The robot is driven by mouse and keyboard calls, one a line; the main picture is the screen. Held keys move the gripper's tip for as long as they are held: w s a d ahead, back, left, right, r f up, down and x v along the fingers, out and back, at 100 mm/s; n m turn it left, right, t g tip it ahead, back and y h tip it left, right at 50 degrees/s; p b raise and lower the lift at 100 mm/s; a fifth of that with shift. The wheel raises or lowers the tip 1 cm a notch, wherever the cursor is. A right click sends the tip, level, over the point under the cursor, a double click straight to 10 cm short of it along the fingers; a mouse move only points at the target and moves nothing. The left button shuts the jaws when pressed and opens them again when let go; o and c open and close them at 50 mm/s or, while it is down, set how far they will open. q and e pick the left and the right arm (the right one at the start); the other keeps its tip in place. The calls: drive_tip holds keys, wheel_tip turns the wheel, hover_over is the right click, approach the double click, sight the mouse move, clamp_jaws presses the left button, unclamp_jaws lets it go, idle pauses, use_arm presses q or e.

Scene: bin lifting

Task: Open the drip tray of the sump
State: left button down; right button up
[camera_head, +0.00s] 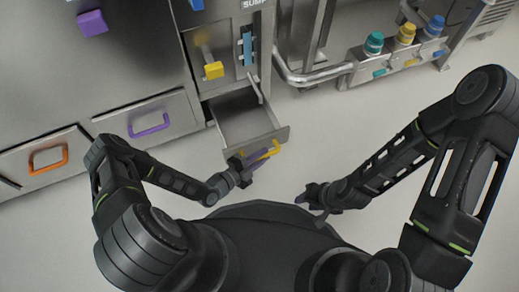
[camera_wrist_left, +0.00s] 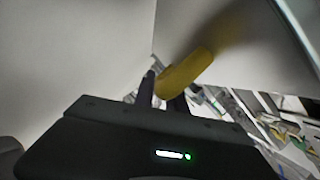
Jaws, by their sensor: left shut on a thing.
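The sump's drip tray (camera_head: 240,120) is a grey metal drawer that stands pulled out from the cabinet, under the panel marked SUMP. Its yellow handle (camera_head: 268,151) is on the front face. My left gripper (camera_head: 256,158) is at this handle and shut on it. In the left wrist view the yellow handle (camera_wrist_left: 186,72) shows between the dark fingers (camera_wrist_left: 160,92). My right gripper (camera_head: 308,197) is low on the right, apart from the tray and over bare floor. Its fingers are too small and dark to tell whether they are open or shut.
Left of the tray are closed drawers with a purple handle (camera_head: 150,126) and an orange handle (camera_head: 47,160). A yellow knob (camera_head: 213,70) sits above the tray. A metal pipe (camera_head: 312,76) and a rack with coloured caps (camera_head: 385,58) stand right. The floor between is clear.

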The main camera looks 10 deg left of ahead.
use_arm(q)
drive_tip(key=c, duration=1.4)
unclamp_jaws()
drive_tip(key=shift+o, duration=0.2)
drive_tip(key=p+v, duration=0.2)
drive_tip(key=v, duration=0.6)
